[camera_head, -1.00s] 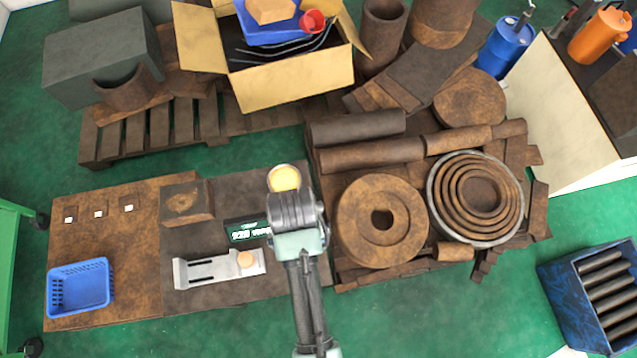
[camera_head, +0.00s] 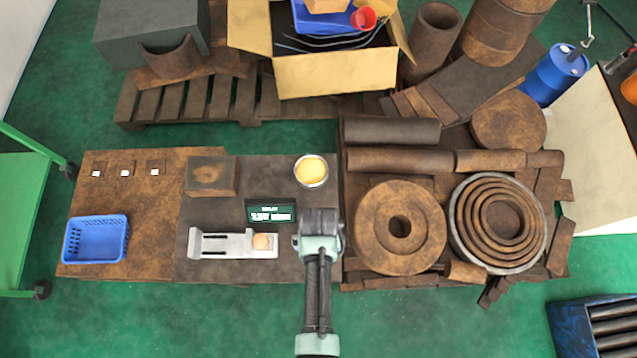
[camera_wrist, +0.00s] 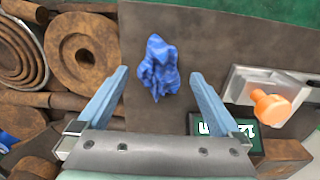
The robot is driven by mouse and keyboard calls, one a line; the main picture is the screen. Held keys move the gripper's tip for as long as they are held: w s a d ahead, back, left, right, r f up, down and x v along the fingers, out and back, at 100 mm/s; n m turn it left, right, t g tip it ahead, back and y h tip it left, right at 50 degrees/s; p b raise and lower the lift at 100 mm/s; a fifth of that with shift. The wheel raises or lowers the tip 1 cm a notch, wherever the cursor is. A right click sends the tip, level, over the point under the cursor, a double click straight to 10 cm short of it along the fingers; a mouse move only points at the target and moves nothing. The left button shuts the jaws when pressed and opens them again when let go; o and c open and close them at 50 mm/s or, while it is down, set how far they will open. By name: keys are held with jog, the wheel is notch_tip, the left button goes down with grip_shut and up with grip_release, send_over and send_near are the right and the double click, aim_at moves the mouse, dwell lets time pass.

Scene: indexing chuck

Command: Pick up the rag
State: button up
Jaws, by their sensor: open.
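The rag (camera_wrist: 158,66) is a crumpled blue cloth lying on the dark brown work surface, seen in the wrist view. It lies ahead of my gripper (camera_wrist: 159,76), roughly in line with the gap between the two pale blue fingers. The fingers are spread wide with nothing between them that I can see them touch. In the head view my gripper (camera_head: 320,222) hangs over the right part of the dark surface, and the rag is hidden behind my arm there.
A metal slide fixture with an orange knob (camera_head: 262,241) and a small display (camera_head: 271,212) stand left of my gripper. A tin of yellow stuff (camera_head: 311,170) stands behind it. Rusty rings (camera_head: 400,228) lie close on the right. A blue basket (camera_head: 96,240) is far left.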

jog(key=shift+f, duration=0.4)
jog(key=c, duration=1.4)
jog(key=shift+o, duration=0.2)
jog(key=shift+r, duration=0.1)
notch_tip(320, 180, up, 10)
jog(key=shift+f+p, duration=0.1)
jog(key=shift+p, duration=0.35)
